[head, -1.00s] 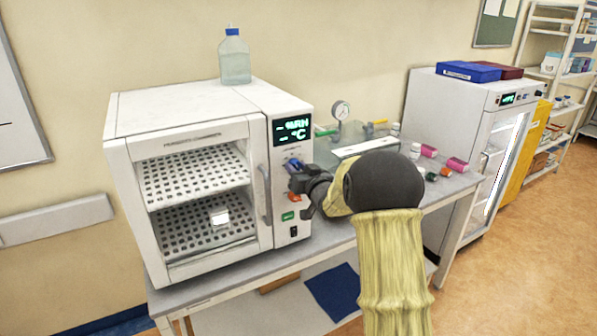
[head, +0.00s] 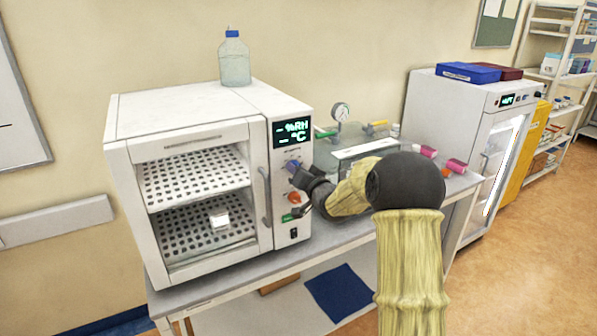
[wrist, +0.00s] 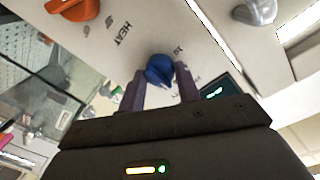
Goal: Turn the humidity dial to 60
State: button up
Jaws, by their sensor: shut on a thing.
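The humidity chamber (head: 190,110) is a white cabinet on the bench, with a control strip on its right. The humidity dial is blue; in the wrist view its blue knob (wrist: 160,67) sits between my two fingers. In the wrist view my gripper (wrist: 159,80) is shut on the knob, with one dark finger on each side. The chamber's display (head: 292,133) shows dashes before %RH and °C. The dial's scale is mostly hidden, so its setting cannot be read.
An orange dial (head: 295,198) sits just below, also in the wrist view (wrist: 72,10), near the word HEAT. A green switch (head: 287,218) is lower. The door handle (head: 265,195) stands left of the strip. A bottle (head: 234,60) stands on top. Bench items lie to the right.

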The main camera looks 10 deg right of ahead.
jog(key=shift+r, duration=0.2)
jog(key=o, duration=0.8)
jog(key=shift+o, duration=0.9)
jog(key=shift+w+f, duration=0.15)
jog(key=shift+w, duration=0.05)
jog(key=f+b+v, duration=0.1)
jog(key=b+v, duration=0.3)
jog(key=v, duration=1.3)
jog(key=shift+s+r+b, duration=0.15)
jog(key=shift+r+b, duration=0.2)
jog(key=shift+r, duration=0.05)
